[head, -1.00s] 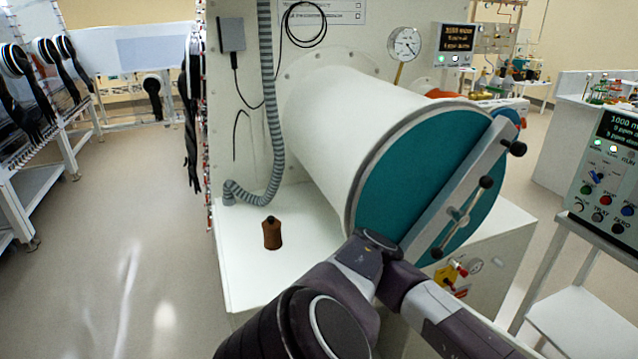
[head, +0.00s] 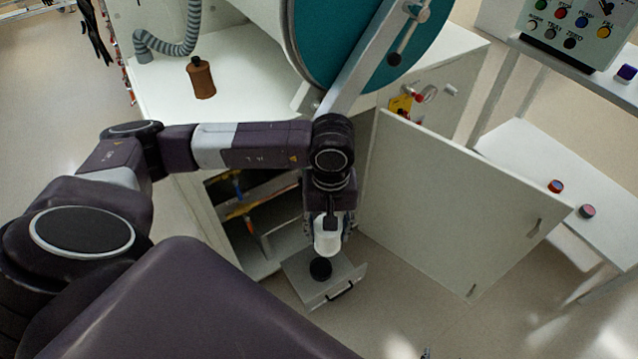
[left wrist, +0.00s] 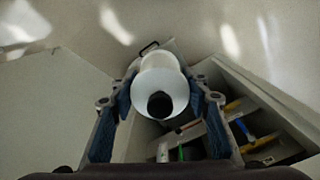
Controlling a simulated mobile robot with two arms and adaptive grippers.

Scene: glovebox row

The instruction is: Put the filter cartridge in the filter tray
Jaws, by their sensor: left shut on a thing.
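The filter cartridge is a white cylinder (head: 328,238), held between the fingers of my left gripper (head: 328,226). In the left wrist view the cartridge (left wrist: 161,80) sits between both blue-padded fingers (left wrist: 163,100), its near end showing a round black centre. The filter tray (head: 300,272) looks like the pulled-out grey drawer with a black handle, low at the cabinet front. The cartridge is over it in the head view; I cannot tell the gap. A black round piece (head: 320,269) shows just below the cartridge; whether it belongs to cartridge or tray is unclear. My right gripper is not clearly seen.
The open cabinet door (head: 450,210) stands right of the tray. The cabinet inside (head: 250,195) holds tools on a shelf, also in the wrist view (left wrist: 255,140). A brown bottle (head: 201,80) stands on the white ledge. A side stand (head: 540,180) holds small caps.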

